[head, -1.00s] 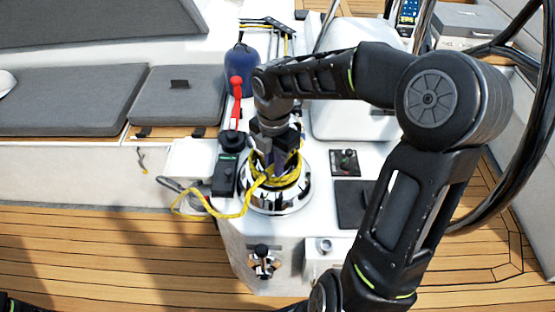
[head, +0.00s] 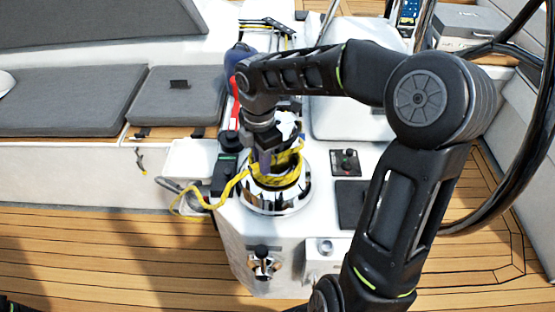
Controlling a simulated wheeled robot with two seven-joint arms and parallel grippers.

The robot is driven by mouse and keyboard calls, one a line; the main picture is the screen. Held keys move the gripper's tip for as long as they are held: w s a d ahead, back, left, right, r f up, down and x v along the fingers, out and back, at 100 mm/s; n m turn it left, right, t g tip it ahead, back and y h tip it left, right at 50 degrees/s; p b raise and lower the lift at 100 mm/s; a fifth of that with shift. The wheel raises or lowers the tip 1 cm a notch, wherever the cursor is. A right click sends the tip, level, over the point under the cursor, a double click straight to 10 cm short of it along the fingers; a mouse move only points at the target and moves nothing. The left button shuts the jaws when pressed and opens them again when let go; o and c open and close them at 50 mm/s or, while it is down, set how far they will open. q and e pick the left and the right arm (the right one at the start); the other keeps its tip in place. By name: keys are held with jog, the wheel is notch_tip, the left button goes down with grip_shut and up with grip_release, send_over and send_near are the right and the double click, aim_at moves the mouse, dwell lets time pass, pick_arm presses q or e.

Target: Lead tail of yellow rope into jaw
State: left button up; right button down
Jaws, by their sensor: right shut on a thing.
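A chrome winch (head: 277,197) stands on the white console, with yellow rope (head: 279,172) wrapped around its drum. A length of the yellow rope (head: 228,190) leaves the drum to the left and hangs in a loop past the console's left edge. My right gripper (head: 266,168) points down at the drum's left front and is shut on the yellow rope. The fingertips are partly lost against the rope and drum. The winch top, where a jaw would be, is partly covered by my gripper and wrist. My left gripper is out of view.
A red-handled lever (head: 235,100) and a dark blue fender (head: 240,55) stand behind and left of the winch. A small switch panel (head: 345,162) lies to the right. The steering wheel (head: 535,130) rims the right side. Grey cushions (head: 70,98) lie left.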

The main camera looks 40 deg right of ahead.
jog(key=shift+w+a+m, duration=0.6)
jog(key=shift+w+m, duration=0.3)
jog(key=shift+m, duration=0.2)
jog(key=shift+w+a+m+b, duration=0.2)
jog(key=shift+w+a+m, duration=0.05)
jog(key=shift+w+m, duration=0.4)
jog(key=shift+w+a+m+b, duration=0.15)
jog(key=shift+w+a+m, duration=0.05)
jog(key=shift+w+m, duration=0.45)
jog(key=shift+w+a+m, duration=0.15)
jog(key=shift+w+m, duration=0.95)
jog(key=c, duration=1.3)
grip_release()
jog(key=shift+o, duration=0.3)
